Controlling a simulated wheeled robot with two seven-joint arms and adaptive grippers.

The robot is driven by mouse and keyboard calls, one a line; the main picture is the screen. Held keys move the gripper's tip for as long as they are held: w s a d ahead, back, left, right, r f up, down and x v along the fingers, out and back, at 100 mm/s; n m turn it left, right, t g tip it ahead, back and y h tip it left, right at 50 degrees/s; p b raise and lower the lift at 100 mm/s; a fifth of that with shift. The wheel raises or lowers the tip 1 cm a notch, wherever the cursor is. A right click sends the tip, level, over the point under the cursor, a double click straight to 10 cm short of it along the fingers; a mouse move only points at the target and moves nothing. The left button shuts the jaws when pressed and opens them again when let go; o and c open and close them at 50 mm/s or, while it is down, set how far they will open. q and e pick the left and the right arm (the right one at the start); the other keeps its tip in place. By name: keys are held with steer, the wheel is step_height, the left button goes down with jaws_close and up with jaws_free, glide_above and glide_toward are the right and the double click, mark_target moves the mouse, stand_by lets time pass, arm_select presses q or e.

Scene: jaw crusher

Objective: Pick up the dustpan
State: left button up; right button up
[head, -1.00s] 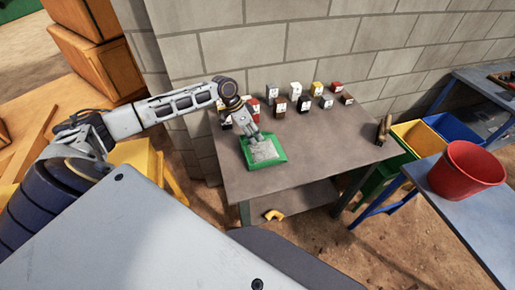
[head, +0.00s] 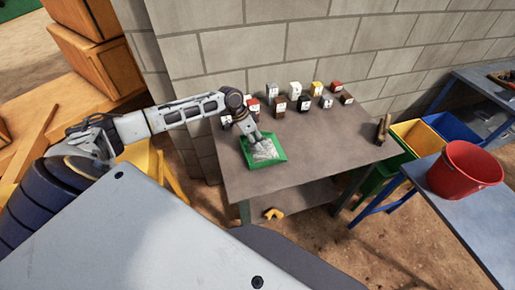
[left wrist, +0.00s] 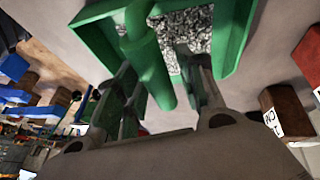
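The green dustpan (head: 280,160) lies near the left front edge of the brown table, with grey gravel in its pan. In the left wrist view its pan (left wrist: 235,40) is at the top and its round green handle (left wrist: 150,65) points toward my left gripper. My left gripper (head: 252,138) comes down over the handle side of the pan. In the left wrist view its fingers (left wrist: 158,75) are spread, one on each side of the handle, with a gap visible on the right side. My right gripper is not in view.
Several small labelled blocks (head: 304,103) stand along the table's back, close behind my left gripper. The table's (head: 325,150) middle is clear. A wooden-looking tool (head: 383,129) stands at its right edge. A red bucket (head: 465,170) sits on a blue table at right.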

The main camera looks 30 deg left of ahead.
arm_select(q)
jaws_close()
steer(key=shift+r, duration=0.1)
stand_by(0.3)
steer(key=shift+r+b, duration=0.6)
steer(key=shift+r, duration=4.35)
